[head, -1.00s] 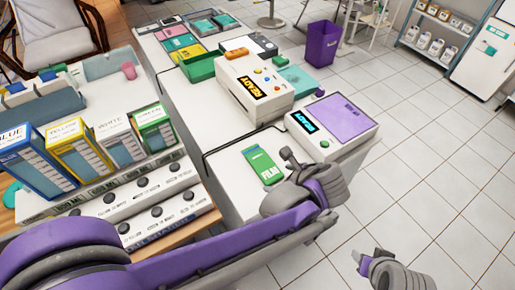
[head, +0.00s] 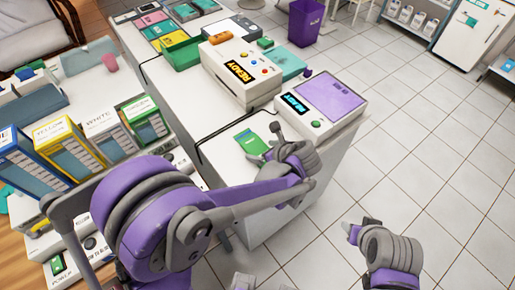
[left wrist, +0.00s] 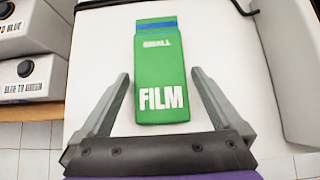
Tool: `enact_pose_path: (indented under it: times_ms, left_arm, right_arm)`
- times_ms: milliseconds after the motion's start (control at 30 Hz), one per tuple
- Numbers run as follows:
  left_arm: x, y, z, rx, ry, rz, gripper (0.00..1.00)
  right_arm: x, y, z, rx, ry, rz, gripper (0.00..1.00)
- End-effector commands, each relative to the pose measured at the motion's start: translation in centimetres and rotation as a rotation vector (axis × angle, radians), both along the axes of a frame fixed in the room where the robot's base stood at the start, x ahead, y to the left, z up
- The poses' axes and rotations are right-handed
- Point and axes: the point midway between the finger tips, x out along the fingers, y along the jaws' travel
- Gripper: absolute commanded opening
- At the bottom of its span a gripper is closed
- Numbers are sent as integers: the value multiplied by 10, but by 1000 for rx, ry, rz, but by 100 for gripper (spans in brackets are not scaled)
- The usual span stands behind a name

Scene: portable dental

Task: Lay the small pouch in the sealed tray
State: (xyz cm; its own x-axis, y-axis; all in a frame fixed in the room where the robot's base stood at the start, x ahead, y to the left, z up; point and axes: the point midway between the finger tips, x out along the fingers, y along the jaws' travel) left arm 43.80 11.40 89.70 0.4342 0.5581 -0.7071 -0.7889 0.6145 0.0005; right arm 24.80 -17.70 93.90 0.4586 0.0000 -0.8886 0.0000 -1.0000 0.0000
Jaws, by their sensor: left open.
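The small pouch is a flat green packet (head: 250,142) with a blue end strip, lying on the white counter. In the left wrist view the pouch (left wrist: 160,80) reads "SMALL FILM" and points away from me. My left gripper (head: 268,143) is open at the pouch's near end, one finger on each side, with gaps between fingers and packet. My right gripper (head: 352,232) is empty over the floor at the lower right; its jaw opening is unclear. Coloured trays, including a yellow one (head: 174,41), stand at the back of the counter; which is the sealed tray cannot be read.
A white device with a purple top (head: 330,97) stands just right of the pouch. A "READY" machine (head: 240,66) stands behind. Shade boxes (head: 105,130) fill the left side. A purple bin (head: 305,22) stands on the floor. Counter around the pouch is partly clear.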

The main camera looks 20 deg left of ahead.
Motion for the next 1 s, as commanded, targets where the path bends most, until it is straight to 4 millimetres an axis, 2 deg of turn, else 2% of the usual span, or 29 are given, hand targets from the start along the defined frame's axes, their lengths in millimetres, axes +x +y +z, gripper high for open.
enact_pose_path:
  times_ms: [100, 333, 700, 733, 767, 1000]
  left_arm:
    - [3, 5, -6, 0, 0, 0, 100]
    - [3, 5, -7, 0, 0, -1, 98]
    - [3, 5, -7, 0, -1, -1, 32]
    - [3, 5, -6, 0, 0, -1, 29]
    - [3, 5, -6, 0, 0, -1, 21]
    - [3, 5, -2, 0, -1, -1, 20]
  right_arm:
    - [0, 0, 0, 0, 0, 0, 50]
    - [0, 0, 0, 0, 0, 0, 50]
    - [0, 0, 0, 0, 0, 0, 50]
    - [0, 0, 0, 0, 0, 0, 50]
    - [0, 0, 0, 0, 0, 0, 50]
    - [0, 0, 0, 0, 0, 0, 50]
